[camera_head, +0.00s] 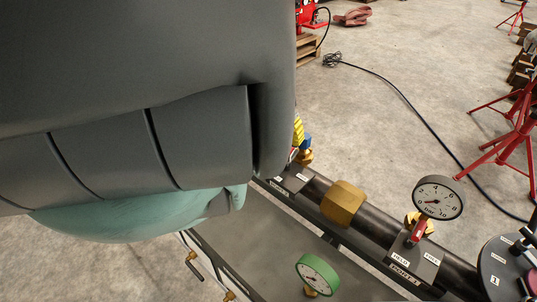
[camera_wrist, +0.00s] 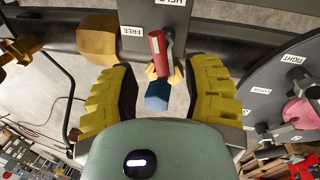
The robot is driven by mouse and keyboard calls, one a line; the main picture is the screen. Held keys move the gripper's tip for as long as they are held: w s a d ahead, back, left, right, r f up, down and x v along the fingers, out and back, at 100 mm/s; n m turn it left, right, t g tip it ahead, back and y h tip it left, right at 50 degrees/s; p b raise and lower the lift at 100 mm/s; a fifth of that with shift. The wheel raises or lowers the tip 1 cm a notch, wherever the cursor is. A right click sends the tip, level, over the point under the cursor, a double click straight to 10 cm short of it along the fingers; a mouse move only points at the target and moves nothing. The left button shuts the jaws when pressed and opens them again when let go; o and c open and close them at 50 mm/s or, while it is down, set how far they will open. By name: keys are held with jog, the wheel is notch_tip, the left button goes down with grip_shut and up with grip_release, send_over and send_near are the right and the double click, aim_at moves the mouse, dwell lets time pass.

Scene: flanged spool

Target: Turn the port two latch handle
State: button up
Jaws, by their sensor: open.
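A red latch handle (camera_wrist: 160,50) shows in the wrist view, on a dark plate (camera_wrist: 152,14) with a FREE label and another label. A blue cap (camera_wrist: 157,96) sits beside it over brass. My gripper (camera_wrist: 160,72) is open, its yellow ribbed fingers on either side of the handle and cap, with visible gaps. In the head view, my arm hides most of this spot; a sliver of yellow finger, the blue cap (camera_head: 306,142) and a labelled plate (camera_head: 291,178) show. The port number there is not readable. The PORT 1 plate (camera_head: 413,262) has another red handle (camera_head: 418,231).
A dark pipe (camera_head: 386,237) carries a brass hex fitting (camera_head: 343,203) and a white gauge (camera_head: 438,198). A green gauge (camera_head: 317,274) stands in front. A round flange (camera_wrist: 272,93) with TIGHT labels is close on the right in the wrist view. Red stands (camera_head: 515,130) are farther off.

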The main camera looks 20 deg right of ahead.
aim_at(287, 150)
jog(key=shift+s+d+f, duration=0.15)
jog(key=shift+s+f, duration=0.05)
jog(key=shift+f, duration=0.8)
jog(key=shift+s+d+f, duration=0.1)
jog(key=shift+s+f, duration=0.05)
jog(key=shift+f, duration=0.85)
grip_shut()
